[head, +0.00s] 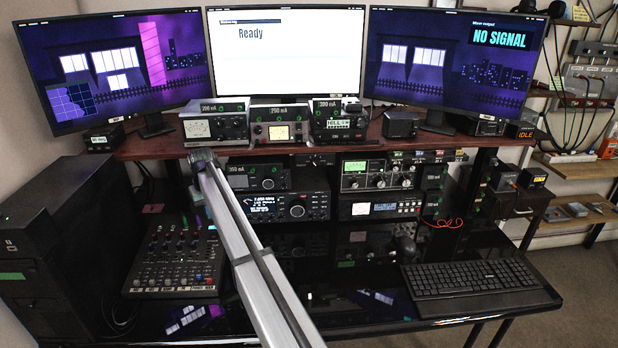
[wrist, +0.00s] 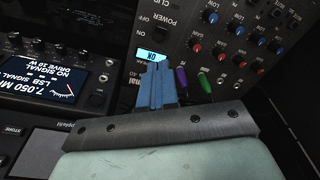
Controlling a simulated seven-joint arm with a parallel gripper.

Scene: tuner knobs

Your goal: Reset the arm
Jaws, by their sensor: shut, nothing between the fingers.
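My gripper (wrist: 156,72) shows in the wrist view with its two blue fingers pressed together and nothing between them. The fingertips are just below a small lit display (wrist: 152,56) on a grey panel, as seen in the picture; I cannot tell whether they touch it. In the head view my silver arm rises from the bottom edge to the left of the middle, in front of the radios. The gripper cannot be made out there.
The panel with red and blue knobs (wrist: 220,48) is near the fingers, with purple (wrist: 182,80) and green (wrist: 204,82) plugs beside them. A mixer (head: 178,262) is left of my arm, a keyboard (head: 478,283) right. Monitors (head: 285,60) stand on the shelf (head: 150,148).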

